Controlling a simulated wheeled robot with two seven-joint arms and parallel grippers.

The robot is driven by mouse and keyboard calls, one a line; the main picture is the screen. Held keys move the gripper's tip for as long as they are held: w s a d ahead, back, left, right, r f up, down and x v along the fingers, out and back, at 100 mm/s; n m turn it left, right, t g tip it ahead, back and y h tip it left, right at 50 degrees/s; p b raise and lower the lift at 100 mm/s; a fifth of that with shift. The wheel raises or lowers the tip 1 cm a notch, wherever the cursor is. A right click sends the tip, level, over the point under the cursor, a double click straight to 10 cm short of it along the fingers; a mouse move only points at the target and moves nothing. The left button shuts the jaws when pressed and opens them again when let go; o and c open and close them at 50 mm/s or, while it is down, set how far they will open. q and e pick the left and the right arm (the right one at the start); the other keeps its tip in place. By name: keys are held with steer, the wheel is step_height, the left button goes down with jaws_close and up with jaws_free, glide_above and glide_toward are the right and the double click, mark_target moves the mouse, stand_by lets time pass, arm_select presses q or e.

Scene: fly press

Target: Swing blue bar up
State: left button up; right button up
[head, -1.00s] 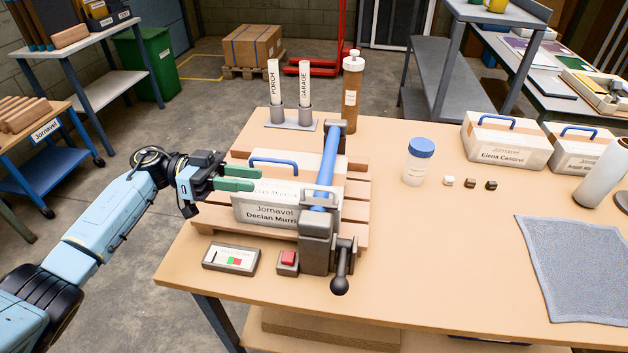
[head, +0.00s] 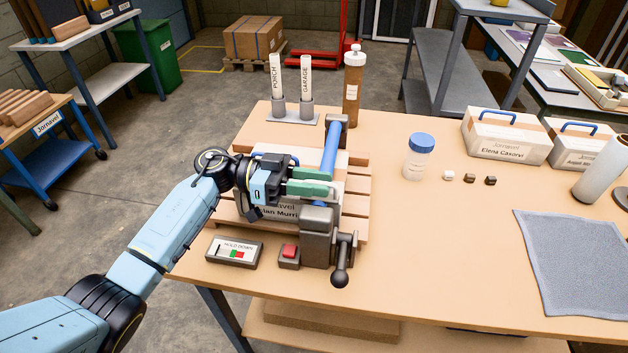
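The blue bar (head: 330,147) lies across the wooden caddy (head: 269,209), from a grey pivot (head: 337,128) at the back to a grey latch block with a black-knobbed lever (head: 340,279) at the front. My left gripper (head: 325,183) is over the caddy, its green fingers apart and their tips at the bar's front half. The fingers hide part of the bar and most of its grey handle. I cannot tell whether they touch it. My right gripper is not in view.
A panel with a display (head: 233,252) and a red button (head: 289,251) sit in front. Two labelled tubes (head: 291,80) and a brown bottle (head: 353,85) stand behind. A blue-lidded jar (head: 419,157) is to the right. The tabletop between press and grey cloth (head: 575,265) is clear.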

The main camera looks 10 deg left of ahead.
arm_select(q)
steer(key=shift+c, duration=0.4)
jaws_close()
steer(key=shift+w+r+p, duration=0.1)
steer(key=shift+r+p, duration=0.4)
steer(key=shift+p, duration=0.15)
steer(key=w+r+n+p, duration=0.2)
steer(key=w+r+p, duration=0.2)
steer(key=r, duration=0.3)
steer(key=w+r+n+p, duration=0.2)
steer(key=w+r+p, duration=0.2)
steer(key=r+p, duration=0.2)
steer(key=shift+w+r, duration=0.35)
steer(key=shift+r, duration=0.3)
